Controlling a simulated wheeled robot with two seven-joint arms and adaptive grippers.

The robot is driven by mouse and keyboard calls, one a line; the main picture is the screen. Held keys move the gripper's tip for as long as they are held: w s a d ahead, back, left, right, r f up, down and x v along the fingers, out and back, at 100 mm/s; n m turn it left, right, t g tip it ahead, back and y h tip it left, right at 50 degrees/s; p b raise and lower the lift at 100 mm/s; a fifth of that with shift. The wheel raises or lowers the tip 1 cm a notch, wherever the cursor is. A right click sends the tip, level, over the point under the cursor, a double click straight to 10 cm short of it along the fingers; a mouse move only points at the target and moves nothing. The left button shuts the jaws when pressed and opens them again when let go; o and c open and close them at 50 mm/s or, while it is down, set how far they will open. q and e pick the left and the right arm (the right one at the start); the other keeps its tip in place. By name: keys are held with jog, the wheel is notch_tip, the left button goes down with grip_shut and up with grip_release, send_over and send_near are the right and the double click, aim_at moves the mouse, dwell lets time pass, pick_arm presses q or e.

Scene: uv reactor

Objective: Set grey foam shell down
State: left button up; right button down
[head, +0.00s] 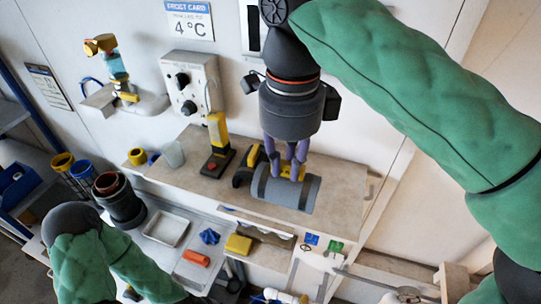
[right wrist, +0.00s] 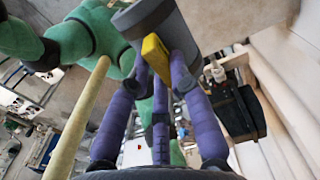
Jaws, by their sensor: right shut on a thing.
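The grey foam shell (head: 275,191) is a grey cylinder with darker end bands and a yellow grip on top. It is over the beige bench shelf (head: 335,190), close to its front edge; I cannot tell whether it touches the surface. My right gripper (head: 285,168), with purple fingers, comes down from above and is shut on the yellow grip. In the right wrist view the fingers (right wrist: 168,68) close around the yellow grip (right wrist: 156,56), and the grey shell (right wrist: 150,14) lies beyond them. My left arm shows at the lower left; its gripper is not in view.
A black and yellow device (head: 244,170) stands just behind the shell's left end. A yellow-topped black stand (head: 217,150) and a clear cup (head: 173,154) are further left. A lower counter holds a metal tray (head: 167,228), an orange roll (head: 196,258) and a yellow block (head: 238,244).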

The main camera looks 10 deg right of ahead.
jog(key=shift+w+a, duration=0.2)
jog(key=shift+w, duration=0.15)
jog(key=shift+s, duration=0.1)
jog(key=shift+s+d+f, duration=0.25)
jog(key=shift+d, duration=0.35)
jog(key=shift+s+d+f, duration=0.25)
jog(key=shift+d, duration=0.35)
jog(key=w+d+f, duration=0.1)
jog(key=d+f, duration=0.2)
jog(key=w+d+f, duration=0.1)
jog(key=d+f, duration=0.3)
jog(key=w+d+f, duration=0.1)
jog(key=d+f, duration=0.3)
jog(key=shift+w+d, duration=0.2)
jog(key=shift+s+f, duration=0.1)
jog(key=shift+f, duration=0.35)
jog(key=shift+f, duration=0.1)
